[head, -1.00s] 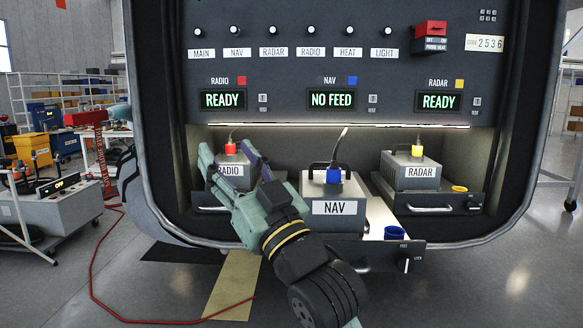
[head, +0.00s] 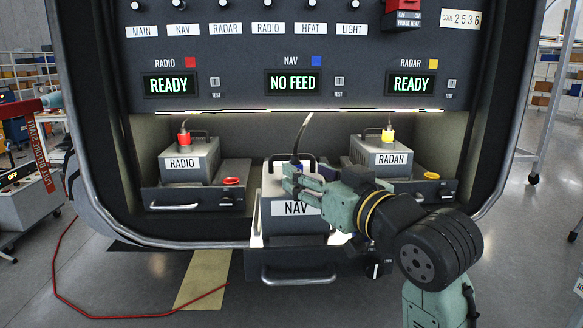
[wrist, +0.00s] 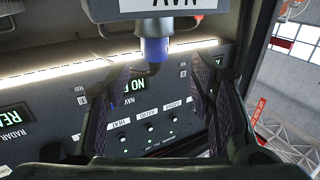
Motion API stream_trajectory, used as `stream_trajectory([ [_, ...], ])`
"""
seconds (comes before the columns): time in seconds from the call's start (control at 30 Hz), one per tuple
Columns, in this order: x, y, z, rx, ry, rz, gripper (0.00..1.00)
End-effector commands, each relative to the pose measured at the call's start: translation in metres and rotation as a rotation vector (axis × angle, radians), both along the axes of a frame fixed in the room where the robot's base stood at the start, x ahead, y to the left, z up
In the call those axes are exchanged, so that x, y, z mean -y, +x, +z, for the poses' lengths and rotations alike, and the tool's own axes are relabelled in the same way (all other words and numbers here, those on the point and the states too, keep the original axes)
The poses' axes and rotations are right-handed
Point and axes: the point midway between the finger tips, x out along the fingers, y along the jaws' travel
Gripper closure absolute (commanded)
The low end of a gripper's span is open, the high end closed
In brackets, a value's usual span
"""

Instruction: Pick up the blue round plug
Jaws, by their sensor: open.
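The blue round plug (wrist: 154,50) shows in the wrist view, upright on the NAV unit with a dark cable on it. In the head view only a bit of blue shows at the top of the NAV unit (head: 292,224); my gripper covers the rest. My gripper (head: 290,180) is in front of the top of the NAV unit. In the wrist view, the open fingers of my gripper (wrist: 163,75) are on either side of the line to the plug, with a gap at each side. I cannot tell whether the fingertips reach it.
The NAV drawer (head: 290,278) is pulled out. The RADIO unit (head: 190,166) with a red plug stands left, the RADAR unit (head: 378,160) with a yellow plug right. The NAV display (head: 293,82) reads NO FEED. The NAV unit's handle is close to my fingers.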

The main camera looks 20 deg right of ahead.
Motion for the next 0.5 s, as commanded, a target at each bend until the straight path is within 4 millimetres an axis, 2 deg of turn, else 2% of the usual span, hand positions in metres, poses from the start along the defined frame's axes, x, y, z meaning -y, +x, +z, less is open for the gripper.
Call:
stream_trajectory([
  [0.23,-0.002,0.021,0.002,-0.002,0.003,-0.001,0.51],
  [0.5,-0.006,0.059,0.001,0.0,0.001,0.0,0.51],
])
